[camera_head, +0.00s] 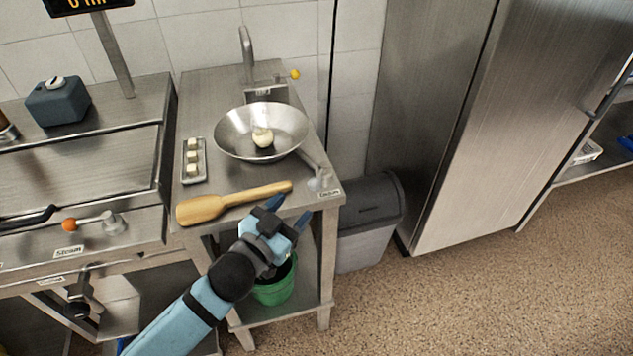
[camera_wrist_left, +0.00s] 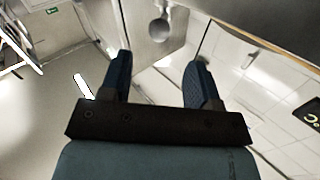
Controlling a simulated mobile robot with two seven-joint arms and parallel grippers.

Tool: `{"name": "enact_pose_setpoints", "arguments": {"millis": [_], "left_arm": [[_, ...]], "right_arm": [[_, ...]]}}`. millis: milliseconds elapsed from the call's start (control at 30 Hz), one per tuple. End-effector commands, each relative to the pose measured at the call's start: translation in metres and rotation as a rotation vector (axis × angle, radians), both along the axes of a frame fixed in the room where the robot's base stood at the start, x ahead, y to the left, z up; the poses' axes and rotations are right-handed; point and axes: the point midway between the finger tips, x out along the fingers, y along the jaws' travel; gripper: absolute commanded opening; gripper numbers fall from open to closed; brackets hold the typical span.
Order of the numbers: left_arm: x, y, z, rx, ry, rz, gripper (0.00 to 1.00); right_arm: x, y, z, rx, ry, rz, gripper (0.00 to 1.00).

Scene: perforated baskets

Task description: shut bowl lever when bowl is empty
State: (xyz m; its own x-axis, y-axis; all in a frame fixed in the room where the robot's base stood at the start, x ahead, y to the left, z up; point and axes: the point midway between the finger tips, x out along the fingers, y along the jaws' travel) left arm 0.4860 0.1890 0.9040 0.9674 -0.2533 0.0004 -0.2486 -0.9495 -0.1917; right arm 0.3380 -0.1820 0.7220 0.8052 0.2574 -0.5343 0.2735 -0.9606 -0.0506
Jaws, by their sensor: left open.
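A steel bowl (camera_head: 232,140) stands on the steel stand (camera_head: 222,88) and holds one pale, round, dumpling-like piece (camera_head: 262,138), so it is not empty. A grey handle-like part (camera_head: 318,178) sits at the stand's front right corner, near a small label. A small yellow knob (camera_head: 295,74) shows behind the bowl. My left gripper (camera_head: 285,213) is open and empty, in front of the stand's front edge and below the grey part. In the left wrist view its two fingers (camera_wrist_left: 160,82) stand apart with nothing between them. My right gripper is not in view.
A wooden paddle (camera_head: 205,208) lies along the stand's front edge. A small tray (camera_head: 190,178) with pale pieces lies left of the bowl. A lever with an orange knob (camera_head: 69,225) is by the Steam label. A green bucket (camera_head: 275,288) and grey bin (camera_head: 365,235) stand below.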

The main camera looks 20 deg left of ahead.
Motion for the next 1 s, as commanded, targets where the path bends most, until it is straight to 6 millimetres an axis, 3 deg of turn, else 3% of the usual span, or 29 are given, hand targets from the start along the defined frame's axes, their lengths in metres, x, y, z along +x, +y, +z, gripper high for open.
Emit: {"name": "enact_pose_setpoints", "arguments": {"millis": [200,400,600,867,1000], "left_arm": [[0.043,-0.011,0.001,0.0,-0.002,0.0,0.56],[0.071,-0.019,0.0,0.001,-0.001,0.0,0.56],[0.083,-0.022,0.0,-0.001,0.001,0.0,0.56],[0.084,-0.022,0.0,-0.001,0.001,0.0,0.56],[0.084,-0.022,0.0,0.0,0.001,0.0,0.29]], "right_arm": [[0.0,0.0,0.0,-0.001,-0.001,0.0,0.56],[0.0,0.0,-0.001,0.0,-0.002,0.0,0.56],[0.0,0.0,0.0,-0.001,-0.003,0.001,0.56],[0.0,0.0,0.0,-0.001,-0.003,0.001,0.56],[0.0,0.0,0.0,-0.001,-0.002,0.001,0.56]]}}
